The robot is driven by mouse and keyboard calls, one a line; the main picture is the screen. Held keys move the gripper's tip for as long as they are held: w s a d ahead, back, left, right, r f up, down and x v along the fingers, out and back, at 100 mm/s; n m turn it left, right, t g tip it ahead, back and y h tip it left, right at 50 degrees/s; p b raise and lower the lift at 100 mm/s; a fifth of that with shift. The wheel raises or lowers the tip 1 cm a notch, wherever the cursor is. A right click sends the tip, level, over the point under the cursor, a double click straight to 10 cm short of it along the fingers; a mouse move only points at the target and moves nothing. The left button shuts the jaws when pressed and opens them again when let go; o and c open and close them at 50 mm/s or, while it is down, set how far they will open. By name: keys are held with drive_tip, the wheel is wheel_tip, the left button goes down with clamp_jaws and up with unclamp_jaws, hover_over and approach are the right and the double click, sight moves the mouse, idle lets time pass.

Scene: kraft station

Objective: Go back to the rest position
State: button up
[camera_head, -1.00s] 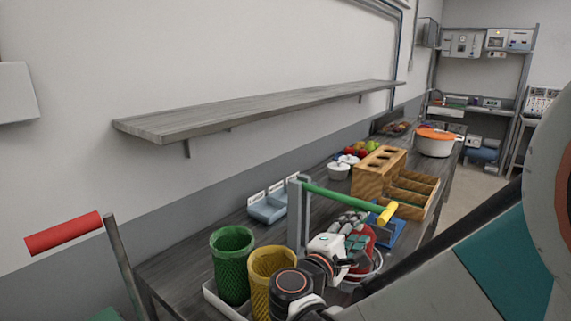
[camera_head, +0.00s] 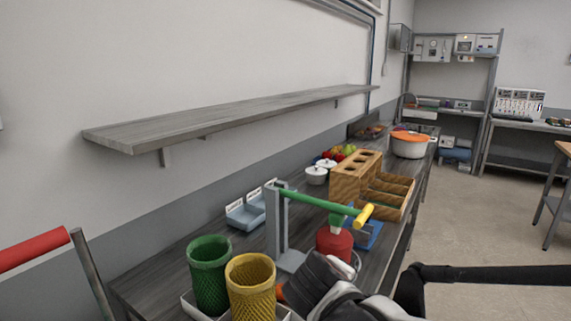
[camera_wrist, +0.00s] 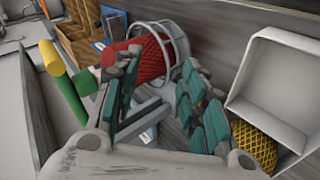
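My gripper (camera_wrist: 160,68) shows in the wrist view with its two teal-padded fingers spread apart and nothing between them. Beyond the fingertips lies a red mesh cup (camera_wrist: 146,59) against a round wire frame (camera_wrist: 171,38); I see a gap in places but cannot tell the exact distance. In the head view my dark arm parts show at the bottom, over the near part of the bench, and the gripper's fingers cannot be made out there. The red thing (camera_head: 333,243) stands on the bench behind them.
A lever with green bar (camera_head: 312,201) and yellow end (camera_head: 364,213) stands close to my arm. Green (camera_head: 209,275) and yellow (camera_head: 251,288) mesh cups stand at the front left. A wooden rack (camera_head: 347,187) is farther back.

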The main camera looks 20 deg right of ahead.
drive_tip(key=s+a+m+y, duration=0.5)
drive_tip(key=s+a+y, duration=0.2)
drive_tip(key=a, duration=0.3)
drive_tip(key=shift+s, duration=0.3)
idle(1.0)
